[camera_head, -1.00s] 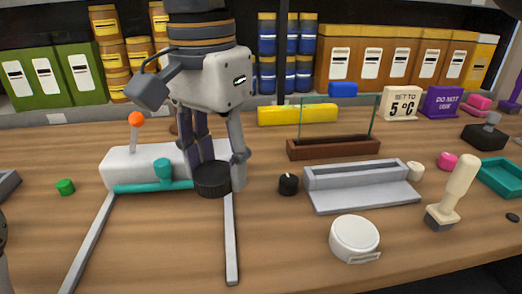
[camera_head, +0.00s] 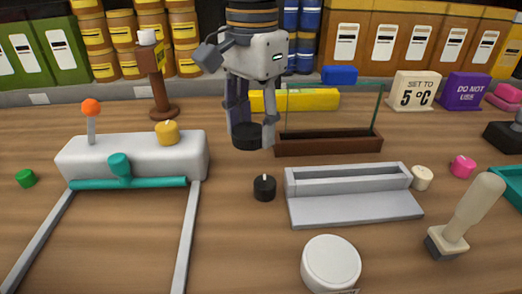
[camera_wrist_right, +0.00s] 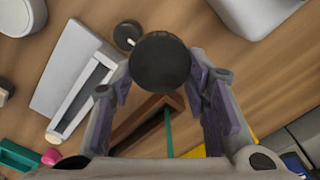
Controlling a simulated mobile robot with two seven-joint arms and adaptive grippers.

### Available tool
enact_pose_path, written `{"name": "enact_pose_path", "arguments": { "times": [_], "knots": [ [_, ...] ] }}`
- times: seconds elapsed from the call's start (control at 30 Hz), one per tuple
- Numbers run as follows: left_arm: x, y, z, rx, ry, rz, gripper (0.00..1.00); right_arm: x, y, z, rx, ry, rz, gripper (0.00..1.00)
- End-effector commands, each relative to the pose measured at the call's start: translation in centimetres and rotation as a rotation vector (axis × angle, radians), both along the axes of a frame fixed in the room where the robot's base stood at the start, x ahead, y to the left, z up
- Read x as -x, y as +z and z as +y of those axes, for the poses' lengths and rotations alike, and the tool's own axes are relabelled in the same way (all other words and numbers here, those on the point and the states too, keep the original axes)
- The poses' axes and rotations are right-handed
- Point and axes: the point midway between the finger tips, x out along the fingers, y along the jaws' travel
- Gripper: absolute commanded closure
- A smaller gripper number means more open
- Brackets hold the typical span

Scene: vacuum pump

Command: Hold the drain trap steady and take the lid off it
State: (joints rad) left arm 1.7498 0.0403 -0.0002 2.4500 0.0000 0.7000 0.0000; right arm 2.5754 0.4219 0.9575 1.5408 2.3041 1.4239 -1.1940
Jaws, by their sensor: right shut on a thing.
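My right gripper (camera_head: 250,130) is shut on a dark, squat round piece (camera_head: 247,141) at the back middle, left of the brown rack. The wrist view shows this round piece (camera_wrist_right: 160,61) between the fingers, its flat face towards the camera. Whether it touches the table I cannot tell. A white round can (camera_head: 330,262) with a small front tab stands at the front, apart from the gripper. I cannot tell for sure which piece is the drain trap or its lid. My left gripper is not in view.
A white block (camera_head: 135,158) with an orange-tipped lever, a yellow knob and a teal pipe stands at left. A brown rack (camera_head: 330,145) with a glass pane is right of the gripper. A black knob (camera_head: 264,187), a grey tray (camera_head: 355,207) and a stamp (camera_head: 465,220) stand in front.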

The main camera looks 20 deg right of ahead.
Motion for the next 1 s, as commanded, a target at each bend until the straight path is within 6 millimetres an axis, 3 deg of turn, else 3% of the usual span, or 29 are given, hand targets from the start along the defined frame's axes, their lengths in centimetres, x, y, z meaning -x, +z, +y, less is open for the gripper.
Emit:
{"name": "enact_pose_path", "arguments": {
  "times": [0.03,0.1,0.33,0.5,0.9,0.93,1.0],
  "knots": [
    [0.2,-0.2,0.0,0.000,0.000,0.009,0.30,-0.5,-1.6,-0.6,0.002,0.002,0.010,0.91],
    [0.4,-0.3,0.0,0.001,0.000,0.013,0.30,-1.2,-2.8,-1.4,0.001,0.002,0.008,0.91],
    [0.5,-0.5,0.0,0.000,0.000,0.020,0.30,-2.5,-5.0,-2.9,0.003,0.003,0.005,0.91],
    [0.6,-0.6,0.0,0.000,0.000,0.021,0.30,-2.7,-7.9,-3.1,0.003,0.006,0.003,0.91],
    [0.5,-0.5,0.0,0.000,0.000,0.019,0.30,-2.7,-8.7,-3.1,0.002,0.005,0.000,0.91],
    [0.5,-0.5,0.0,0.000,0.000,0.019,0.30,-2.8,-8.6,-3.1,0.002,0.005,-0.001,0.53],
    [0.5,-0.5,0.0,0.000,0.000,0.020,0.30,-2.8,-8.6,-3.1,0.002,0.005,-0.001,0.37]
  ]
}}
